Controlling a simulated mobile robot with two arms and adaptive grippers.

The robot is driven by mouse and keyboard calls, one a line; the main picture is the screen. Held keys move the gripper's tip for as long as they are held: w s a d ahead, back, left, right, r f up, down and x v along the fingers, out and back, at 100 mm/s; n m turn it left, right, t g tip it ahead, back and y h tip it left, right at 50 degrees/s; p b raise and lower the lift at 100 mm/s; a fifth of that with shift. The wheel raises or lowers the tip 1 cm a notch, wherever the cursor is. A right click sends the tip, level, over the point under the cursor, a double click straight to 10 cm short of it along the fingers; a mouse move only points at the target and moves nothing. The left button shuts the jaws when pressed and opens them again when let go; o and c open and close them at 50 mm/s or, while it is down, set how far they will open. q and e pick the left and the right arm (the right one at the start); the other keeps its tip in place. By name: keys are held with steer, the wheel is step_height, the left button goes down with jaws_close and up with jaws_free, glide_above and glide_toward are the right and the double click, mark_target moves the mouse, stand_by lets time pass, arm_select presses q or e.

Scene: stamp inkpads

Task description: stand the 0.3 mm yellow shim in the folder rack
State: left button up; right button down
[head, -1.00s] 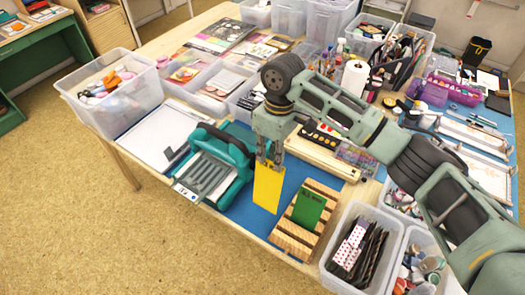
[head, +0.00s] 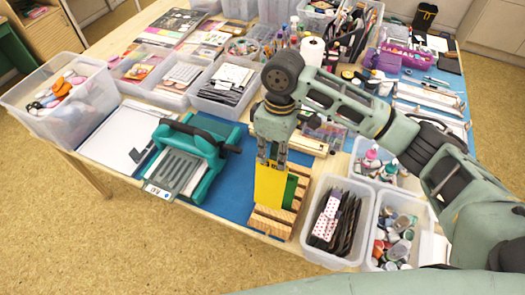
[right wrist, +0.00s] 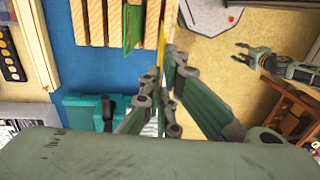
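My right gripper (head: 271,160) is shut on the yellow shim (head: 268,187), which hangs upright below the fingertips. The wooden slatted folder rack (head: 264,224) is at the table's front edge. The shim overlaps the rack's left part in the head view; I cannot tell whether its lower edge touches the rack. A green sheet (head: 291,189) stands in the rack, partly hidden behind the yellow shim. In the right wrist view the shim (right wrist: 162,40) shows nearly edge-on, beside the green sheet (right wrist: 133,25) and the rack slats (right wrist: 95,22). My left gripper (right wrist: 247,57) is open and empty there.
A teal die-cutting machine (head: 190,155) stands left of the rack on the blue mat (head: 235,203). A clear bin with dark folders (head: 337,225) and a bin of small jars (head: 393,238) stand close on the right. The floor lies beyond the front edge.

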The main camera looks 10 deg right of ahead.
mark_target(280, 172)
steer(key=shift+s+d+f, duration=0.35)
steer(key=shift+s+d, duration=0.1)
steer(key=shift+d, duration=0.1)
steer(key=shift+s+d+f, duration=0.3)
steer(key=shift+s+d, duration=0.1)
steer(key=shift+d, duration=0.1)
steer(key=shift+s+a+f+b, duration=0.15)
steer(key=shift+f+b, duration=0.05)
steer(key=shift+f, duration=1.3)
steer(key=shift+s+a+f+b, duration=0.15)
steer(key=shift+f+b, duration=0.1)
steer(key=shift+f, duration=1.25)
steer(key=shift+s+a+f+b, duration=0.15)
steer(key=shift+f+b, duration=0.05)
steer(key=shift+f, duration=1.3)
steer(key=c, duration=2.5)
jaws_free()
steer(key=o, duration=0.6)
steer(key=shift+o, duration=0.2)
steer(key=shift+r, duration=0.15)
steer(key=shift+w+d+r+p, duration=0.15)
steer(key=shift+r+p, duration=0.6)
steer(key=shift+r, duration=0.5)
steer(key=shift+w+r, duration=0.15)
steer(key=shift+r, duration=0.95)
